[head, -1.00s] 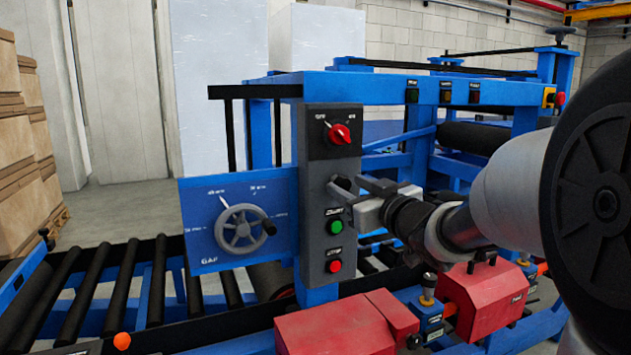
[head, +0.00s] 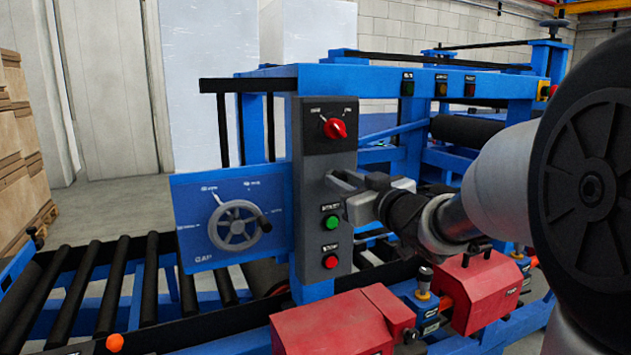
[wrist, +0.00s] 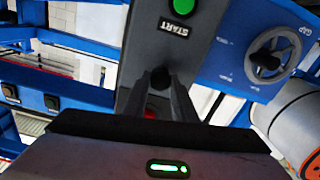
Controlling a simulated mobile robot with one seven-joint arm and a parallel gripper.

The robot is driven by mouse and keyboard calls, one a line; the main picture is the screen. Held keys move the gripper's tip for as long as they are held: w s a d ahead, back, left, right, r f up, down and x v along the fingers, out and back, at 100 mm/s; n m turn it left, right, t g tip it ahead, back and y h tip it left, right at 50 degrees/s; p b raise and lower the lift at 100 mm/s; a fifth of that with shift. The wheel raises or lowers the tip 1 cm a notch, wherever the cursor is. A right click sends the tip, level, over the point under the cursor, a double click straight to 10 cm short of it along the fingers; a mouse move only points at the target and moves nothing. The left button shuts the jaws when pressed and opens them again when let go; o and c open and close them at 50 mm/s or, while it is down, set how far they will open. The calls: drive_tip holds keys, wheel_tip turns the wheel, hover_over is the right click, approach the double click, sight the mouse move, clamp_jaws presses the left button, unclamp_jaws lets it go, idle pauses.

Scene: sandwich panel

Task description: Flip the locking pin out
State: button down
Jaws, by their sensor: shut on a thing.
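A small black knob (wrist: 158,80), which I take to be the locking pin, sits on the grey control panel (head: 310,228) between the green START button (head: 331,222) and the red rotary switch (head: 335,128). My gripper (head: 334,180) reaches the panel from the right. In the wrist view my gripper (wrist: 160,82) has its two dark fingers converging on the knob, shut on it. In the head view the fingers largely hide the knob. I cannot tell whether the knob is turned or pulled out.
A red STOP button (head: 330,262) is low on the panel. The blue gap plate with its grey handwheel (head: 239,226) is close on the left. Red housings (head: 484,292) stand below my arm. Rollers (head: 75,290) run at lower left.

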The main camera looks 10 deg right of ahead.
drive_tip(key=v, duration=0.2)
drive_tip(key=shift+s+d+f, duration=0.1)
drive_tip(key=shift+s, duration=0.25)
drive_tip(key=c, duration=1.5)
unclamp_jaws()
drive_tip(key=shift+s, duration=0.1)
drive_tip(key=shift+o, duration=0.2)
